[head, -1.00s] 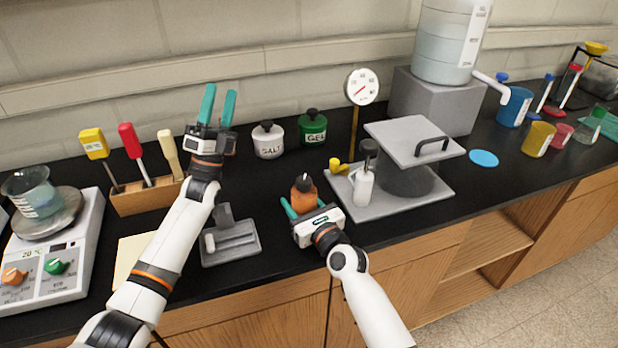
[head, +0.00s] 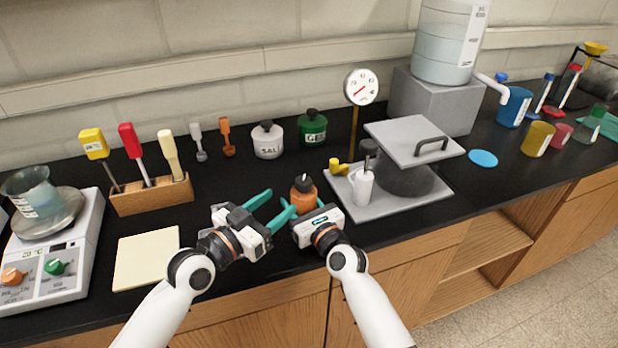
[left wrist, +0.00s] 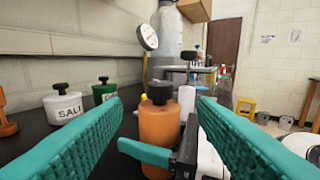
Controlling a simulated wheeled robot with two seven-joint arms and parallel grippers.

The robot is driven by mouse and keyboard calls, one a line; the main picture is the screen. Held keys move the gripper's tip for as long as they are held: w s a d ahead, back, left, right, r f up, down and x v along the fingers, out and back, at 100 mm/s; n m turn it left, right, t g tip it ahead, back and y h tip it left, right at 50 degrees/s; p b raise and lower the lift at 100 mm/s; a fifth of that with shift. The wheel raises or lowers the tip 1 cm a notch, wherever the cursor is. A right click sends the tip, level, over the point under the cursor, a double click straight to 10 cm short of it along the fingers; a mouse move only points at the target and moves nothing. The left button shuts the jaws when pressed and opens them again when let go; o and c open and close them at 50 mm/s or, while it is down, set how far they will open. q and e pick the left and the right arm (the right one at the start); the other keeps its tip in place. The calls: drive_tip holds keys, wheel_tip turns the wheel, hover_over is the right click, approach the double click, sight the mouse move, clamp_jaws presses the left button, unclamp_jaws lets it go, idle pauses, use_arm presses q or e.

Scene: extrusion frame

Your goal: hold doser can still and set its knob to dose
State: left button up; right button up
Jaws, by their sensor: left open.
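The doser can is an orange can (head: 304,199) with a black knob (head: 305,181) on top, upright near the counter's front middle. My right gripper (head: 310,212) is around it from the front; one teal finger lies against the can in the left wrist view, the other is mostly hidden. My left gripper (head: 282,201) is open and empty, its fingers pointing at the can from the left. In the left wrist view the can (left wrist: 159,138) and its knob (left wrist: 160,93) stand between and beyond the open fingers. The knob's setting cannot be read.
Behind stand a salt jar (head: 268,142), a green jar (head: 313,129) and two small spoons. A grey press plate with a white bottle (head: 362,188) is close on the right. A wooden tool block (head: 151,194), yellow pad (head: 147,259) and scale (head: 52,262) are left.

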sight(310, 180)
use_arm(q)
drive_tip(key=x, duration=1.1)
drive_tip(key=shift+w, duration=0.15)
drive_tip(key=c, duration=1)
drive_tip(key=shift+s+d+r+m+g+h, duration=0.2)
drive_tip(key=shift+d+r+m+g+h, duration=0.1)
drive_tip(key=shift+d+m+g+h, duration=0.4)
drive_tip(key=shift+a+f+m+g+h, duration=0.4)
drive_tip(key=shift+a+g, duration=0.05)
drive_tip(key=shift+g, duration=0.15)
use_arm(e)
drive_tip(key=shift+f, duration=0.1)
use_arm(q)
drive_tip(key=shift+m+g+h, duration=0.3)
drive_tip(key=shift+g, duration=0.1)
use_arm(e)
drive_tip(key=shift+a, duration=0.1)
